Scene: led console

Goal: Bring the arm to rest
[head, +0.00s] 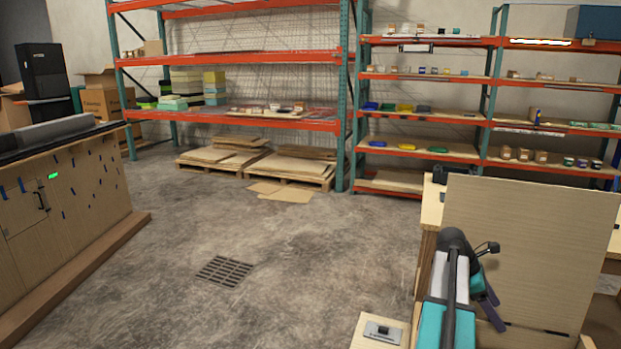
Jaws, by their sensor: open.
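Orange shelving (230,59) lines the back, with pallets (290,170) below. The concrete floor with a drain grate (224,271) is mostly clear.

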